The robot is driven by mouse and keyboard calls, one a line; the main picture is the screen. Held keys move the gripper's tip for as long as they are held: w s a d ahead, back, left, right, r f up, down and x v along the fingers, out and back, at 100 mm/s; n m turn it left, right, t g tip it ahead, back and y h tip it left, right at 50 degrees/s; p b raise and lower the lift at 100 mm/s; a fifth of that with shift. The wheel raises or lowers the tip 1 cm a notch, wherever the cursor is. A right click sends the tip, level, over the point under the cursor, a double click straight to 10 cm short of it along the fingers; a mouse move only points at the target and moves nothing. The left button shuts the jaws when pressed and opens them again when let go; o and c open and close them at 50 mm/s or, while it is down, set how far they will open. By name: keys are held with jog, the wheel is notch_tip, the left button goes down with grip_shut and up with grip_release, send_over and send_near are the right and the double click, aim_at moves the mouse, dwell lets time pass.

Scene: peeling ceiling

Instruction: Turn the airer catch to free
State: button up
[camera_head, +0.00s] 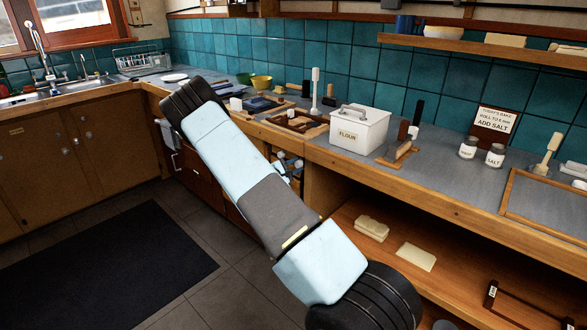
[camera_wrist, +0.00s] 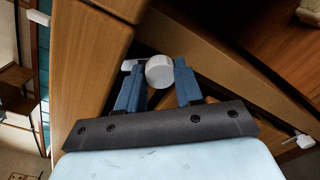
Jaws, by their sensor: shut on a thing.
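In the wrist view a round white knob (camera_wrist: 159,71) with a short white tab (camera_wrist: 130,65) at its left sits against the wooden front. I take it to be the airer catch. My gripper (camera_wrist: 158,78) has its two blue fingers on either side of the knob and is shut on it. Which way the catch is set cannot be read from here, and no markings for it show. In the head view my arm crosses the middle and hides the catch; only small blue-grey parts show beside the arm, near the counter front.
A wooden-edged counter (camera_head: 462,205) runs along the tiled wall. It carries a white flour bin (camera_head: 359,132), jars (camera_head: 494,155) and wooden trays. An open shelf (camera_head: 375,262) lies below at the right. A dark mat (camera_head: 105,266) lies on the floor at the left.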

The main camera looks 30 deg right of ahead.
jog(key=m, duration=0.5)
jog(key=shift+s+d+f, duration=0.1)
jog(key=shift+s+d, duration=0.15)
jog(key=shift+s, duration=0.15)
jog(key=shift+m, duration=0.4)
jog(key=shift+a+f, duration=0.15)
jog(key=shift+a, duration=0.05)
jog(key=o, duration=0.8)
jog(key=shift+w, duration=0.1)
jog(key=shift+o, duration=1.2)
jog(key=shift+w, duration=0.1)
jog(key=v, duration=0.8)
